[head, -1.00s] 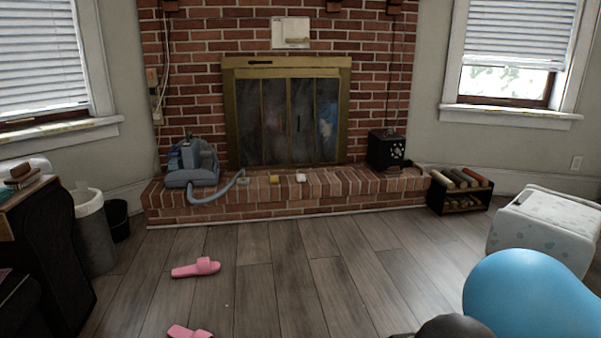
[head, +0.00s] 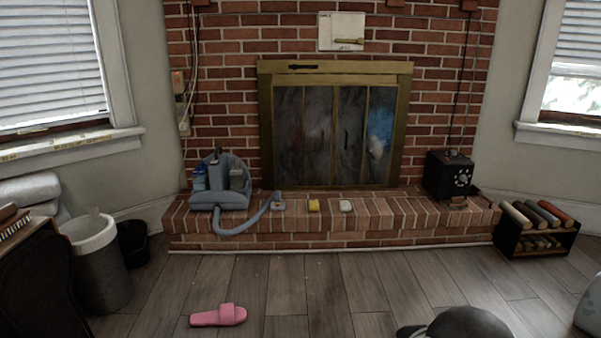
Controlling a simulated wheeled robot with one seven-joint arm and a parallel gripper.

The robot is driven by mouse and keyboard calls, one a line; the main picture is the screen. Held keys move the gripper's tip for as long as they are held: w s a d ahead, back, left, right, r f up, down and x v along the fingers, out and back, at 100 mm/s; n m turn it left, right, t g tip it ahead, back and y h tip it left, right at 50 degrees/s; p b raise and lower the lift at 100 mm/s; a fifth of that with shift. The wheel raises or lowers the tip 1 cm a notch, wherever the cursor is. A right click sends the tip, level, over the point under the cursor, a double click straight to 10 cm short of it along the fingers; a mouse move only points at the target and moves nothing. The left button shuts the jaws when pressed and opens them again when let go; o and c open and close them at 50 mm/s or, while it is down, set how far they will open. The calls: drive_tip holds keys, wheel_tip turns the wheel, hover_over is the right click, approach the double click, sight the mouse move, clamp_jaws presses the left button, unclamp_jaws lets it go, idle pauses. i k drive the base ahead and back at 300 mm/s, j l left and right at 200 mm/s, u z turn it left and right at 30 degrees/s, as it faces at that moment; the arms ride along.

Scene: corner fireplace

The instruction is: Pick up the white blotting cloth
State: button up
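A small white item (head: 346,205), which looks like the white blotting cloth, lies on top of the brick hearth (head: 330,240), in front of the fireplace doors. It is too small to make out its folds or texture. A yellow item (head: 314,205) lies just left of it, and a small greyish item (head: 278,206) lies further left. My gripper is not in view; only a dark rounded shape, which may be part of my arm, shows at the bottom edge.
A blue-grey machine (head: 221,184) with a hose stands on the hearth's left end, a black box (head: 449,176) on its right. A pink slipper (head: 218,315) lies on the floor. A bin (head: 98,265) stands left, a rack of rolls (head: 537,229) right. Floor before the hearth is mostly clear.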

sight(344, 205)
drive_tip(key=i+j, duration=0.1)
drive_tip(key=i, duration=2.2)
drive_tip(key=i+z, duration=0.3)
drive_tip(key=i, duration=0.2)
drive_tip(key=i+j+z, duration=0.3)
drive_tip(key=i, duration=0.2)
drive_tip(key=l, duration=0.1)
